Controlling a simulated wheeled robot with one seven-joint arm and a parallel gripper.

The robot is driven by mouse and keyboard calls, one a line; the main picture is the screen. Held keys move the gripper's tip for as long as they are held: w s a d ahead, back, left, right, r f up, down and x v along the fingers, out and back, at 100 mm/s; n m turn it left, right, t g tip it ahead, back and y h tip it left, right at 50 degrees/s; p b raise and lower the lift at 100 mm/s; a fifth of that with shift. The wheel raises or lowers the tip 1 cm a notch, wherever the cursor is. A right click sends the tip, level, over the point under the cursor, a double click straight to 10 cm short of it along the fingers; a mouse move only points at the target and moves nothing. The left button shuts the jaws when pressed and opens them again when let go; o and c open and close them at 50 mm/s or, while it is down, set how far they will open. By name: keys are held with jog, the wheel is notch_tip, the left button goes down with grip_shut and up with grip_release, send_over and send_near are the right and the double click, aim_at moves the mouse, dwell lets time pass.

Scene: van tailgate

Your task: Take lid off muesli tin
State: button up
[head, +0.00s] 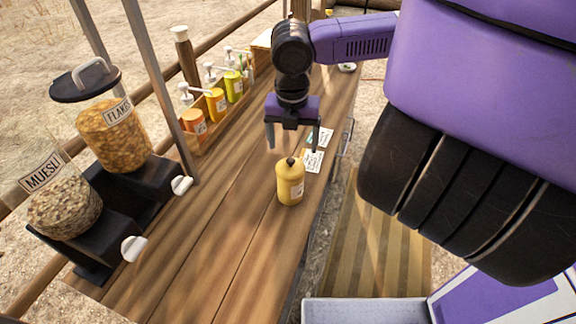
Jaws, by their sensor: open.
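The muesli tin (62,207) is a clear container of muesli with a "MUESLI" label, on a black dispenser base at the far left. Its upper part is clear and partly cut off by the left picture edge, and no dark lid shows on the part in view. My gripper (292,148) is open and empty, fingers pointing down over the wooden counter, well to the right of the tin. A yellow bottle (290,186) with a dark tip stands upright just below the fingers in the picture; I cannot tell the gap between them.
A similar flakes container (112,135) with a dark, handled lid (86,82) stands behind the muesli tin. A wooden rack (212,140) holds several pump bottles. Cards (314,160) lie near the counter's right edge. The counter (215,245) is clear at the front.

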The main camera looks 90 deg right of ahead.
aim_at(291, 160)
jog(key=f, duration=0.2)
jog(key=f+p, duration=0.1)
jog(key=f, duration=0.4)
jog(key=shift+w+d+f, duration=0.25)
jog(key=shift+d, duration=0.15)
jog(key=shift+c, duration=0.2)
jog(key=c, duration=1.5)
